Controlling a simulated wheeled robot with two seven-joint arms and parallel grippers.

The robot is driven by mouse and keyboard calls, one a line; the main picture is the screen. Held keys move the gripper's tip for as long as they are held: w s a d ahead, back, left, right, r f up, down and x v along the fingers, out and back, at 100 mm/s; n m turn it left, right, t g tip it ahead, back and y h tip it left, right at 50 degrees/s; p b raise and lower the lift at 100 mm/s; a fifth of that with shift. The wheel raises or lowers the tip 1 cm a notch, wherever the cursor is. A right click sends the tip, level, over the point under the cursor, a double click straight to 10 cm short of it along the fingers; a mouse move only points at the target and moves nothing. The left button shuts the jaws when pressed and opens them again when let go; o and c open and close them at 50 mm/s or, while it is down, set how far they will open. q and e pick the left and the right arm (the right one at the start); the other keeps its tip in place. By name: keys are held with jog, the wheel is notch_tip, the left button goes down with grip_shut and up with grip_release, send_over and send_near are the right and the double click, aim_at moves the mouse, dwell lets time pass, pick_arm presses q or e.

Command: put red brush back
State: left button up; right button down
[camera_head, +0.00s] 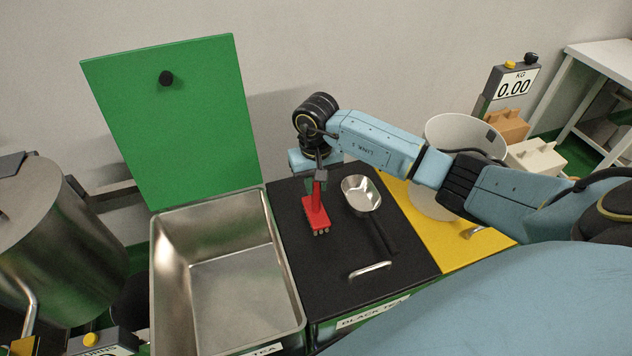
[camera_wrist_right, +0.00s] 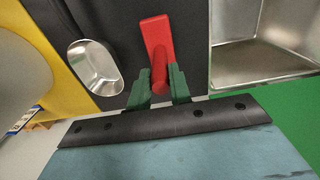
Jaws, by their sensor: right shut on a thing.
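The red brush (camera_head: 315,212) is over the black lid marked black tea, to the left of the metal scoop, with its bristle end toward the front. My right gripper (camera_head: 320,178) is shut on its handle from the back. In the right wrist view the red brush (camera_wrist_right: 158,50) stands between the two green fingers of the right gripper (camera_wrist_right: 158,88). I cannot tell whether the brush touches the lid. My left gripper is not in view.
A metal scoop (camera_head: 361,194) with a black handle lies on the black lid (camera_head: 345,245). An open, empty steel bin (camera_head: 160,290) with a raised green lid (camera_head: 175,125) is at left. A yellow lid (camera_head: 450,243) with a white bucket (camera_head: 455,135) is at right.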

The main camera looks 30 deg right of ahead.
jog(key=c, duration=1.3)
grip_release()
jog(key=shift+r+p, duration=0.25)
jog(key=shift+p, duration=0.15)
notch_tip(320, 180, up, 12)
jog(key=shift+f+b, duration=0.1)
jog(key=shift+b, duration=0.6)
